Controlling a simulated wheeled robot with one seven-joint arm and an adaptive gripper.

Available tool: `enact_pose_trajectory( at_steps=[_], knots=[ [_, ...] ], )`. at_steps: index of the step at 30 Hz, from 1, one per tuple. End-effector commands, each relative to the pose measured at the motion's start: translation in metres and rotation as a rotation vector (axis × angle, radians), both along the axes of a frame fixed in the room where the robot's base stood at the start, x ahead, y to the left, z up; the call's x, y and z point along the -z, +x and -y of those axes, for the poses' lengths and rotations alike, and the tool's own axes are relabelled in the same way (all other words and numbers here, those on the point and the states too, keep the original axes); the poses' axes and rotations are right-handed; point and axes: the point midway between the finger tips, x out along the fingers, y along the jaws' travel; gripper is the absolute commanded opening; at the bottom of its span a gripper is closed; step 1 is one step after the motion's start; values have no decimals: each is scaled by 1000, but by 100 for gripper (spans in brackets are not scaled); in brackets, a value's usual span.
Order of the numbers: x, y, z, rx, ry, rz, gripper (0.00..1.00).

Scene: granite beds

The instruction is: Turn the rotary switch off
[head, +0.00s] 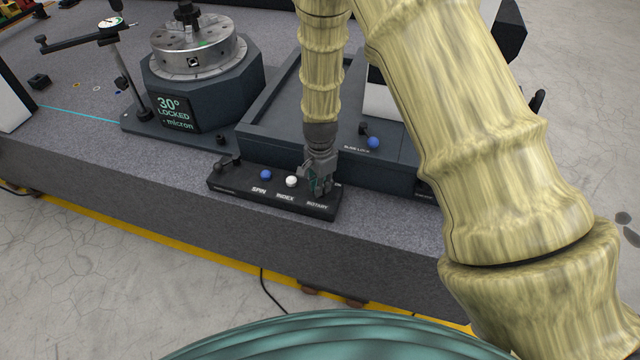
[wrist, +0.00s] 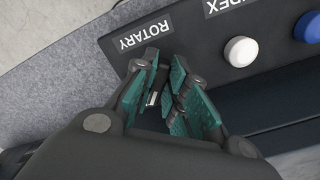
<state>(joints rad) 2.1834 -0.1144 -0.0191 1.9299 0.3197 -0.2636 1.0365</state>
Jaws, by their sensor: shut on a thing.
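The black control panel (head: 235,184) lies along the front of the granite bed, with the labels SPIN, INDEX and ROTARY. My gripper (head: 318,187) reaches down onto its right end, above the ROTARY label. In the wrist view my gripper (wrist: 163,75) has its teal pads closed around the rotary switch (wrist: 153,98), a small dark knob with a pale mark. The pads hide most of the knob, so I cannot tell its exact angle. In the head view the switch is hidden by the gripper.
A white button (head: 292,181) and a blue button (head: 266,174) are left of my gripper on the panel. Another blue knob (head: 373,143) sits behind, by the slide lock label. A round chuck (head: 196,55) stands on the granite bed (head: 85,125) at the back left.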

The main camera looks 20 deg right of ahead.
Motion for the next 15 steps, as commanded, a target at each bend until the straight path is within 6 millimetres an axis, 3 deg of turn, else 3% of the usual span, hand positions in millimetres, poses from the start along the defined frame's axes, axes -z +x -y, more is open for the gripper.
enact_pose_trajectory(
  at_steps=[15],
  knots=[
    [-1,-2,1,-373,0,1,0]
  ],
)
